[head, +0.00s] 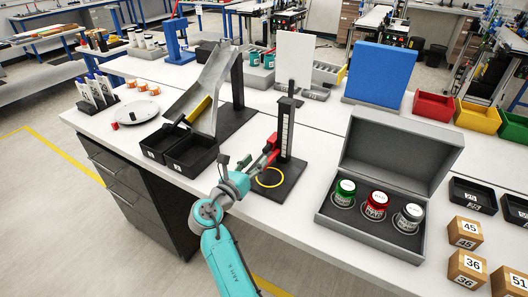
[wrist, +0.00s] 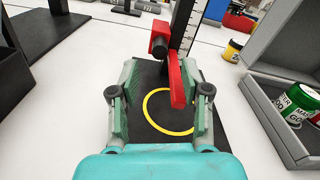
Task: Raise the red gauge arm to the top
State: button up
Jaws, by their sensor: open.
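The height gauge (head: 287,128) is a dark post with a white scale on a black base plate (head: 290,180). Its red gauge arm (head: 271,144) sits low on the post and reaches out over a yellow ring (head: 269,177) on the base. My gripper (wrist: 158,100) is open around the near end of the red arm. I cannot tell whether either finger touches it. The top of the post is cut off in the wrist view.
An open grey case (head: 378,225) with green, red and white-lidded cans stands right of the gauge. Black bins (head: 180,153) and a sloped chute (head: 205,88) stand to the left. A white panel (head: 294,60) stands behind the post.

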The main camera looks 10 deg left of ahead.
aim_at(264, 151)
jog(key=shift+x, duration=2.75)
grip_shut()
